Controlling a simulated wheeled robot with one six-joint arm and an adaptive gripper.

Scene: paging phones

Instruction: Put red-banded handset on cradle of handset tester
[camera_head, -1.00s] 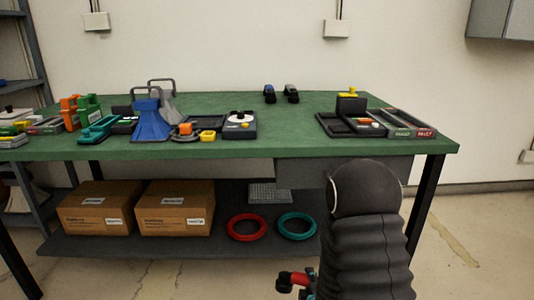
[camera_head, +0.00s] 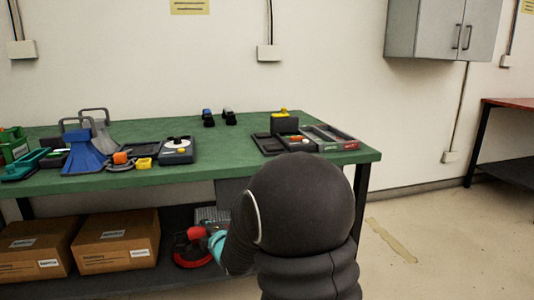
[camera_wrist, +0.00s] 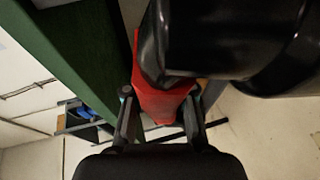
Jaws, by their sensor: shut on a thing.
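My gripper (camera_wrist: 160,118) is shut on the red-banded handset (camera_wrist: 165,98). In the wrist view the red band sits between the two fingers, and a big glossy black part of the handset fills the upper right. In the head view my gripper (camera_head: 210,240) and the handset (camera_head: 196,233) show small, in front of the lower shelf and below the table top, partly hidden by my arm. I cannot tell for sure which device is the handset tester. A dark device with a white disc (camera_head: 177,145) and a black unit with a yellow top (camera_head: 285,124) stand on the table.
The green table (camera_head: 230,160) has a bare middle and front strip. A blue funnel-shaped stand (camera_head: 82,155) is left; trays (camera_head: 328,137) are right. Two small dark items (camera_head: 218,118) stand at the back.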

